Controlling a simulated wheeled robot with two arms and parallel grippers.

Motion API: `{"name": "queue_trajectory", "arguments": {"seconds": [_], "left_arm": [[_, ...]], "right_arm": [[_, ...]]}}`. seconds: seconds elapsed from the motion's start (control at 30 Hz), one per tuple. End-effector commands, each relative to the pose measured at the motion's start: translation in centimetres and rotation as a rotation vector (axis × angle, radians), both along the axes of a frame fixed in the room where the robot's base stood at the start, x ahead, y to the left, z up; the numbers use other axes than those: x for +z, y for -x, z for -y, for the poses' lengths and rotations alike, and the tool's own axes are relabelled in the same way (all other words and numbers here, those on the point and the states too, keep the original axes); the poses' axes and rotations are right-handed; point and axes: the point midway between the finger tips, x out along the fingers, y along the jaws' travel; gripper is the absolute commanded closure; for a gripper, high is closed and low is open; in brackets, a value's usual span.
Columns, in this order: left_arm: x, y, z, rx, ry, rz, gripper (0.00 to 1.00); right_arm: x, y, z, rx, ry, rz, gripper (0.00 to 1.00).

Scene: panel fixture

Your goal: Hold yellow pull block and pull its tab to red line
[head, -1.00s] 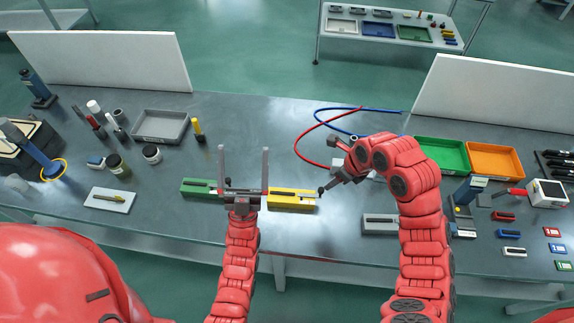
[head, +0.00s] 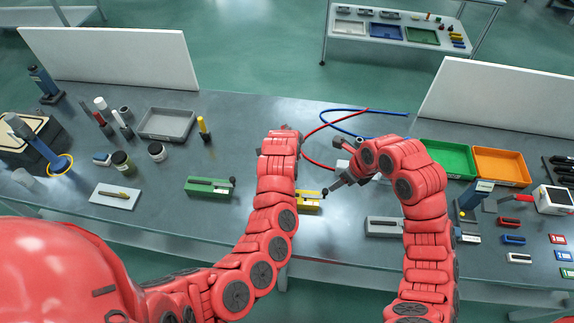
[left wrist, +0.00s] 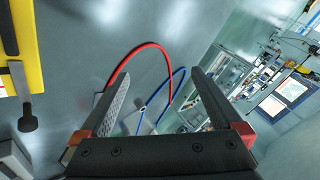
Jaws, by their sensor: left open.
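The yellow pull block (head: 309,205) lies on the bench and is partly hidden behind my left arm in the head view. Its dark tab knob (head: 324,192) sticks out on the right. The left wrist view shows the block (left wrist: 27,45) cut off at the upper left, with the knob (left wrist: 27,124) below it. My left gripper (left wrist: 160,77) is open and empty, with the block outside its fingers. My right gripper (head: 334,186) is close beside the knob; whether it touches or is shut cannot be told. I cannot make out the red line clearly.
A green block (head: 208,187) lies left of the yellow one and a grey block (head: 383,226) to the right. Red (head: 318,161) and blue (head: 375,112) hoses curve behind. Green (head: 447,158) and orange (head: 501,166) trays stand at the right.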

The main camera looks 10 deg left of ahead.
Motion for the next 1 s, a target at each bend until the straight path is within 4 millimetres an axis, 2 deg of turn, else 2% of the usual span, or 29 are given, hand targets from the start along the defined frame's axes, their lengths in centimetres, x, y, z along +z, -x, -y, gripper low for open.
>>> {"name": "queue_trajectory", "arguments": {"seconds": [0.1,0.3,0.5,0.67,0.93,1.0], "left_arm": [[0.7,2.7,0.6,-0.126,-0.066,-0.200,0.00],[2.8,8.4,0.7,-0.320,-0.144,-0.491,0.00],[4.7,12.1,0.3,-0.426,-0.174,-0.650,0.00],[4.7,13.1,0.3,-0.450,-0.177,-0.689,0.00],[2.1,13.0,0.3,-0.450,-0.180,-0.684,0.00],[0.9,13.0,0.3,-0.450,-0.180,-0.687,0.00]], "right_arm": [[0.0,0.0,0.0,0.000,0.000,0.000,0.50],[0.0,0.0,0.0,0.000,0.000,0.000,0.50],[0.0,0.0,0.0,0.000,0.000,0.000,0.50],[0.0,0.0,0.0,0.000,0.000,0.000,0.50],[0.0,0.0,0.0,0.000,0.000,0.000,0.50],[0.0,0.0,0.0,0.000,0.000,0.000,0.50]]}}
